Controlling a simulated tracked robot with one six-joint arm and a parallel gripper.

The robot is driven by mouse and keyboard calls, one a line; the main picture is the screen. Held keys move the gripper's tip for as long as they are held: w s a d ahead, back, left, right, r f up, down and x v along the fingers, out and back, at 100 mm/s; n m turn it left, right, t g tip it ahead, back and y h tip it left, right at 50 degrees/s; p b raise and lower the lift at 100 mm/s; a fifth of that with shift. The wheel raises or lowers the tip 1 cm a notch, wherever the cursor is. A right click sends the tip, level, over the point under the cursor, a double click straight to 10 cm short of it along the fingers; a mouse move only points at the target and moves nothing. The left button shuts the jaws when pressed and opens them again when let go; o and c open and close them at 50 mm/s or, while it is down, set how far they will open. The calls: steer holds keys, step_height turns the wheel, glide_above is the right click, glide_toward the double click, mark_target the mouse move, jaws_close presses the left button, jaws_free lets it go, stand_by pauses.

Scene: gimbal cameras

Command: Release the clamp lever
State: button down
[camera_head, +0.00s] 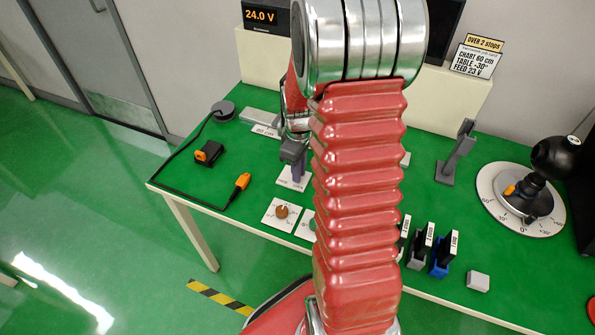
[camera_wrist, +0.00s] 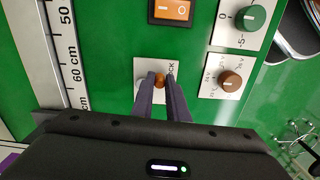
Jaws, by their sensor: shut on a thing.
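The clamp lever (camera_wrist: 159,80) shows as a small orange-brown end on a white plate (camera_wrist: 142,68) marked with a partly covered word ending in "CK". My gripper (camera_wrist: 161,84) has its two dark fingers on either side of the lever, shut on it. The lower part of the lever is hidden by the fingers. In the head view my gripper (camera_head: 297,176) is down at the white plate (camera_head: 285,182), partly behind my red arm, and the lever itself cannot be made out.
A ruled rail (camera_wrist: 66,50) runs left of the plate. An orange switch (camera_wrist: 172,10), a green knob (camera_wrist: 250,17) and a brown knob (camera_wrist: 229,82) are close by. A cable with an orange connector (camera_head: 240,184), a grey post (camera_head: 457,155) and a dial turntable (camera_head: 492,190) stand on the green table.

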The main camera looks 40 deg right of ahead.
steer(key=shift+a, duration=0.15)
steer(key=shift+m, duration=0.4)
steer(key=m, duration=0.2)
steer(key=shift+w+a+m, duration=0.2)
steer(key=shift+w+m, duration=0.05)
steer(key=shift+m, duration=0.05)
steer(key=m, duration=0.1)
steer(key=w+m, duration=0.1)
steer(key=m, duration=0.1)
steer(key=shift+a, duration=0.3)
steer(key=m, duration=0.3)
steer(key=shift+w+a, duration=0.1)
steer(key=shift+w, duration=0.3)
steer(key=shift+w+m, duration=0.2)
steer(key=shift+m, duration=0.5)
steer(key=shift+w+m, duration=0.2)
steer(key=shift+m, duration=0.5)
